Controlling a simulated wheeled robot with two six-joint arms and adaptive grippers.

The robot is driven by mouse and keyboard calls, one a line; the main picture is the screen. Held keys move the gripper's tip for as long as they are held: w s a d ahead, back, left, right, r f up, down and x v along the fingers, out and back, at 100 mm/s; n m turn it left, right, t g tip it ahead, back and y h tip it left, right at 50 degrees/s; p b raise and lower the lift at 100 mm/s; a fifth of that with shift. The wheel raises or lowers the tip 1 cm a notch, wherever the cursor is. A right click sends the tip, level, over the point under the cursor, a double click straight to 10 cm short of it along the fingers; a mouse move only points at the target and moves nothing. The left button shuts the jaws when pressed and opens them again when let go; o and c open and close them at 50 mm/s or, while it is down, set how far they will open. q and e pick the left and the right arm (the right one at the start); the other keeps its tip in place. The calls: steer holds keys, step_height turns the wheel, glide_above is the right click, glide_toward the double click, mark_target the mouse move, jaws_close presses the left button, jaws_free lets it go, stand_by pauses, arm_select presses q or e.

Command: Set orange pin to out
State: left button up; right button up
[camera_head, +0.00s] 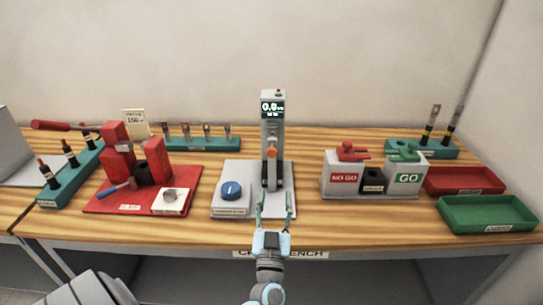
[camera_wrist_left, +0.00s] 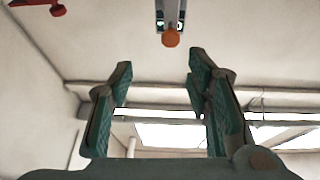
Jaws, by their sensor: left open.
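The orange pin (camera_head: 272,152) sticks out of the front of a grey upright stand (camera_head: 272,122) at the middle of the bench. The stand has a small green-lit display near its top. In the left wrist view the orange pin (camera_wrist_left: 171,39) shows end-on at the top, beyond the fingertips. My left gripper (camera_head: 273,198) is open and empty, in front of the stand and below the pin. Its two green fingers (camera_wrist_left: 158,85) stand apart in the left wrist view, with nothing between them. My right gripper is not in view.
A blue knob (camera_head: 231,189) on a grey box stands left of the stand. A red press fixture (camera_head: 125,155) is further left. A NO GO/GO gauge block (camera_head: 345,180) and red and green trays (camera_head: 487,214) are on the right. Bench wood is clear between stand and gauge block.

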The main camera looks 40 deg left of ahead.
mark_target(272, 154)
arm_select(q)
steer(key=shift+n+g+y, duration=0.4)
steer(key=x, duration=1.4)
steer(key=shift+s+a+r, duration=0.1)
steer(key=shift+a+r, duration=0.25)
steer(key=shift+a, duration=0.25)
jaws_close()
